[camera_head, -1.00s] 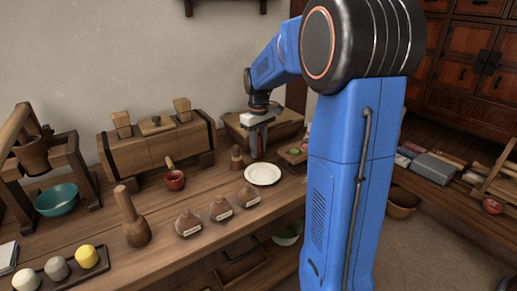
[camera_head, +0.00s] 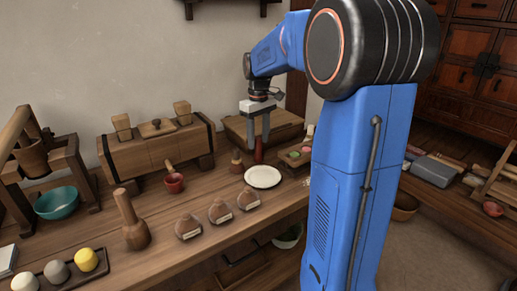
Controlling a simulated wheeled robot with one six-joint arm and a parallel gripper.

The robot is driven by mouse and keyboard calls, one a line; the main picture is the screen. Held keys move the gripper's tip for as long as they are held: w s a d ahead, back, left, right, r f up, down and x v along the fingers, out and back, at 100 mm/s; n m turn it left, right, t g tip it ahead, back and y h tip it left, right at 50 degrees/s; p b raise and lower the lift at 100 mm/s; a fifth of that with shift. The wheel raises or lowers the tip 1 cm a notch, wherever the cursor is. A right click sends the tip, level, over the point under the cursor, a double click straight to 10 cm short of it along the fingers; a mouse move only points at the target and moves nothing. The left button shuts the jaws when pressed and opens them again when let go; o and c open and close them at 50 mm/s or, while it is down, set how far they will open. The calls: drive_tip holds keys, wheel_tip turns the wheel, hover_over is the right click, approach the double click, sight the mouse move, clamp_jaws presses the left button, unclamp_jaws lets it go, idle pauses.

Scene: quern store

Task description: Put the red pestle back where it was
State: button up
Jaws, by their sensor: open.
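The red pestle (camera_head: 259,155) stands upright on the wooden bench (camera_head: 110,220), just behind the white plate (camera_head: 262,177). Its upper part shows between and below the fingers of my gripper (camera_head: 258,141). My gripper points down, open, with a finger on either side of the pestle's top in the picture. I cannot tell whether a finger touches it. The plate hides little or none of the pestle's foot.
A small brown wooden piece (camera_head: 237,163) stands close left of the pestle. A tray with coloured pieces (camera_head: 297,154) lies to its right, and a wooden box (camera_head: 235,127) behind.

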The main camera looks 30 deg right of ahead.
wheel_tip(320, 180, up, 6)
drive_tip(key=shift+r, duration=0.25)
drive_tip(key=shift+s+a, duration=0.2)
drive_tip(key=s+a+f+t, duration=0.1)
drive_tip(key=s+a+f, duration=0.2)
drive_tip(key=s, duration=0.7)
drive_tip(key=s+a+f+m+t, duration=0.1)
drive_tip(key=s+a+f+t, duration=0.1)
drive_tip(key=s+a+f, duration=0.2)
drive_tip(key=s+a+f+m+t, duration=0.1)
drive_tip(key=s+a+f, duration=0.2)
drive_tip(key=s+a, duration=0.5)
drive_tip(key=s, duration=0.7)
drive_tip(key=shift+s+a+f+t, duration=0.2)
drive_tip(key=shift+s+f+t, duration=0.05)
drive_tip(key=shift+s+t, duration=0.15)
drive_tip(key=shift+c, duration=0.7)
